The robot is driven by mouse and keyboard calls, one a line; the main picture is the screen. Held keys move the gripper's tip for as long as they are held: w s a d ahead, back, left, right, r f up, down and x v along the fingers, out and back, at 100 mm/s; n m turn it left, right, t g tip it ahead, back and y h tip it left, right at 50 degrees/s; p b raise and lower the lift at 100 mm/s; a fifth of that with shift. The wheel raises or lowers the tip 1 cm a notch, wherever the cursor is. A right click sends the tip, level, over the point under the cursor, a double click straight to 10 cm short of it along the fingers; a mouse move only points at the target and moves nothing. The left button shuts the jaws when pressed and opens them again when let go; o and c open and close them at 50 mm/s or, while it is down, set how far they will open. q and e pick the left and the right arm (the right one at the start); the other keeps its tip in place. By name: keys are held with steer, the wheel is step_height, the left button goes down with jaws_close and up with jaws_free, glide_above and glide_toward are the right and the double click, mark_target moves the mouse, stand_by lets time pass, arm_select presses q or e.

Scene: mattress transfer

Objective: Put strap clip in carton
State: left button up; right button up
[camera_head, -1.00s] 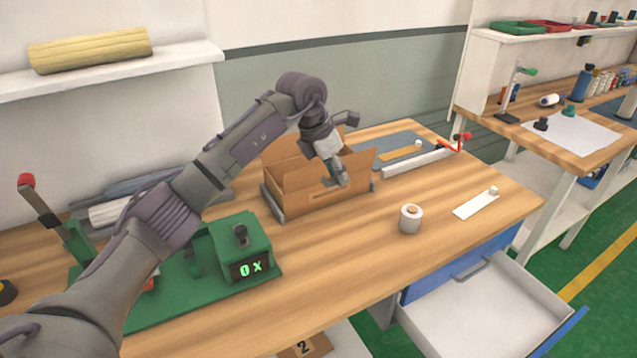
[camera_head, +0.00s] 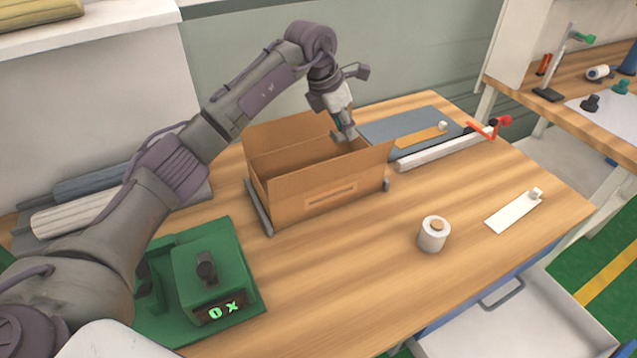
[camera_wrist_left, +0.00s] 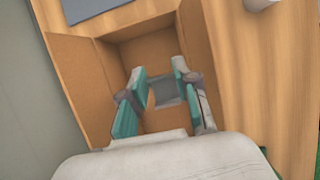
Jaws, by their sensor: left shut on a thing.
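The brown carton (camera_head: 318,200) stands open at the top on the wooden workbench, flaps up. My left gripper (camera_head: 346,133) is over the right part of its opening, pointing down. In the left wrist view, the carton (camera_wrist_left: 82,78) lies below the fingers. The left gripper (camera_wrist_left: 165,86) is shut on a small flat grey piece, the strap clip (camera_wrist_left: 166,91), held between the fingertips. How far the clip is above the carton floor is hard to tell. My right gripper is in neither current view.
A green device (camera_head: 212,275) with a lit display stands at the left front. A grey mat (camera_head: 385,130) and a rail with a red handle (camera_head: 445,152) are behind. Bare bench lies in front.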

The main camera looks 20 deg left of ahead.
mark_target(340, 139)
arm_select(q)
step_height(340, 139, down, 6)
steer(key=b, duration=0.5)
steer(key=shift+r, duration=0.25)
steer(key=s+a+f, duration=0.2)
steer(key=a, duration=0.1)
steer(key=s+a+f+p, duration=0.1)
steer(key=s+a+f, duration=0.1)
steer(key=a, duration=0.1)
steer(key=s+a+f, duration=0.2)
steer(key=a+f, duration=0.1)
steer(key=shift+a+p, duration=0.35)
steer(key=shift+a, duration=0.05)
step_height(340, 139, down, 4)
steer(key=shift+a+f+p, duration=0.1)
steer(key=shift+p, duration=0.25)
arm_select(e)
step_height(340, 139, down, 4)
steer(key=shift+a+r, duration=0.1)
steer(key=shift+a, duration=0.05)
arm_select(q)
steer(key=o, duration=0.5)
steer(key=shift+f, duration=0.1)
steer(key=o, duration=0.4)
steer(key=shift+o, duration=0.2)
